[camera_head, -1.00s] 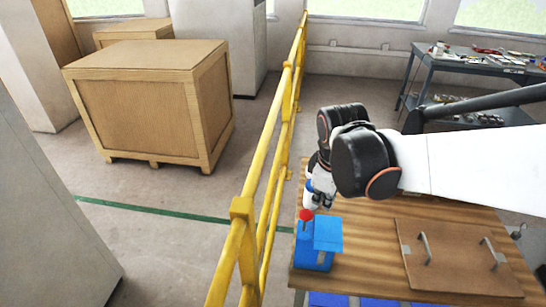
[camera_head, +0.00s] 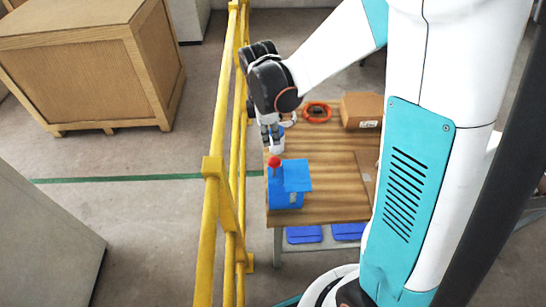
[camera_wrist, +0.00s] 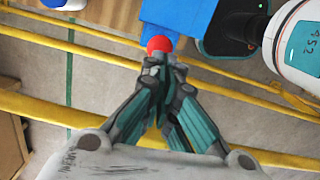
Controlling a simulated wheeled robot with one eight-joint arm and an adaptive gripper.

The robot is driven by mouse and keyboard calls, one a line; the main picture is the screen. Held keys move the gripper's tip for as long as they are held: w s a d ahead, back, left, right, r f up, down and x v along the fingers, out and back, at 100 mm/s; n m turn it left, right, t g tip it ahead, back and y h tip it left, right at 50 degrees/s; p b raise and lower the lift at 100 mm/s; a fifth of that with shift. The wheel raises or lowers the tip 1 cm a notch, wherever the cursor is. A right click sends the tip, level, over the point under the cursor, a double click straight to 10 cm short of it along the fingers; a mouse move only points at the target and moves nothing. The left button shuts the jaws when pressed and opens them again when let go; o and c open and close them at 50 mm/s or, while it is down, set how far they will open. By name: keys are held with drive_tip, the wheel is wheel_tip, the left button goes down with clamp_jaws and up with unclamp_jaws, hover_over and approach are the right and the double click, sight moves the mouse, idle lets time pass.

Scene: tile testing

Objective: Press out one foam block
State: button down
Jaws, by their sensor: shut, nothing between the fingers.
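A blue box-shaped device (camera_head: 287,187) stands at the front left corner of the wooden table. A red ball knob (camera_head: 274,161) sits at its top left. In the wrist view, the red knob (camera_wrist: 160,45) lies just beyond my gripper's fingertips, with the blue device (camera_wrist: 182,14) behind it. My gripper (camera_wrist: 163,65) is shut and empty. In the head view my gripper (camera_head: 269,128) is just behind the device, above the table's left side. I cannot tell whether the fingertips touch the knob. No foam block can be made out.
A yellow railing (camera_head: 216,150) runs close along the table's left side. On the wooden table (camera_head: 330,208) are an orange ring (camera_head: 317,113) and a cardboard box (camera_head: 361,110) at the back. Blue bins (camera_head: 304,234) sit underneath. A large crate (camera_head: 85,75) stands beyond the railing.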

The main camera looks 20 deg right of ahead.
sight(272, 160)
drive_tip(key=shift+s+d+f+b, duration=0.1)
drive_tip(key=shift+d+f+b, duration=0.1)
drive_tip(key=shift+f+b, duration=1.25)
drive_tip(key=shift+d+f+b, duration=0.15)
drive_tip(key=shift+f+b, duration=0.7)
drive_tip(key=shift+f, duration=1.2)
wheel_tip(272, 160, down, 7)
drive_tip(key=b, duration=0.5)
drive_tip(key=shift+r+b, duration=0.2)
drive_tip(key=shift+b, duration=0.2)
drive_tip(key=shift+r, duration=0.25)
drive_tip(key=a, duration=0.2)
drive_tip(key=a+r+p, duration=0.1)
drive_tip(key=shift+w, duration=0.35)
wheel_tip(272, 160, up, 12)
drive_tip(key=a, duration=0.1)
drive_tip(key=shift+w, duration=0.15)
